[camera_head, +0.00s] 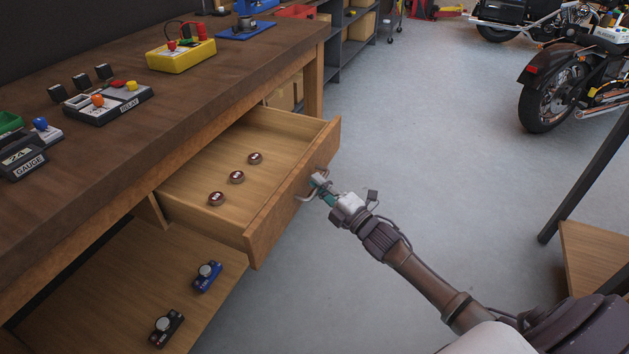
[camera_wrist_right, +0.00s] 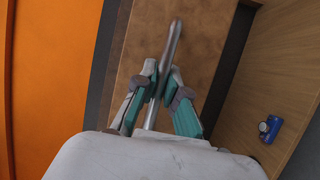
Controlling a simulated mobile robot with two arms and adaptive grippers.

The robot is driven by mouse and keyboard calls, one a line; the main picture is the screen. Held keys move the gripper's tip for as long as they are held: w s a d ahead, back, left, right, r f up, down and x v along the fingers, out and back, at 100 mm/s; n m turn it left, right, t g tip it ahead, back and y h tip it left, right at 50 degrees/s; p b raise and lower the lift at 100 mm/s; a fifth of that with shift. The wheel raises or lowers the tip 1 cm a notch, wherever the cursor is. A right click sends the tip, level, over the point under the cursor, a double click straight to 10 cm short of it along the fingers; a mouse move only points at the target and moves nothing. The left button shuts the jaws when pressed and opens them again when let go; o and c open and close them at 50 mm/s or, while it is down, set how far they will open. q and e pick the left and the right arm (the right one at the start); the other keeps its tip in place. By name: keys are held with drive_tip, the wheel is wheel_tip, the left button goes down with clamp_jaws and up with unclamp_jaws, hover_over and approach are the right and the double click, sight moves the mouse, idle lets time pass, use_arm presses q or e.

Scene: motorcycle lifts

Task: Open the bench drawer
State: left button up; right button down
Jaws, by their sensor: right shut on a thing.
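The bench drawer (camera_head: 292,199) is pulled out from under the wooden bench top (camera_head: 190,107). Several small round dark red items, one of them a round item (camera_head: 236,177) in the middle, lie on its floor. My right gripper (camera_head: 318,187) is at the drawer front, shut on the metal bar handle (camera_head: 303,197). In the right wrist view the fingers (camera_wrist_right: 161,90) close around the handle bar (camera_wrist_right: 172,45), with the drawer front behind it. My left gripper is not in view.
A lower shelf (camera_head: 120,290) holds a blue device (camera_head: 207,276) and a black device (camera_head: 166,327). The bench top carries a yellow box (camera_head: 181,55) and a relay unit (camera_head: 108,101). Grey floor (camera_head: 420,150) is clear to the right. A motorcycle (camera_head: 560,85) stands at the back right.

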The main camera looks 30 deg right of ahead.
drive_tip(key=shift+s, duration=0.1)
drive_tip(key=c, duration=1.2)
unclamp_jaws()
drive_tip(key=v, duration=1.2)
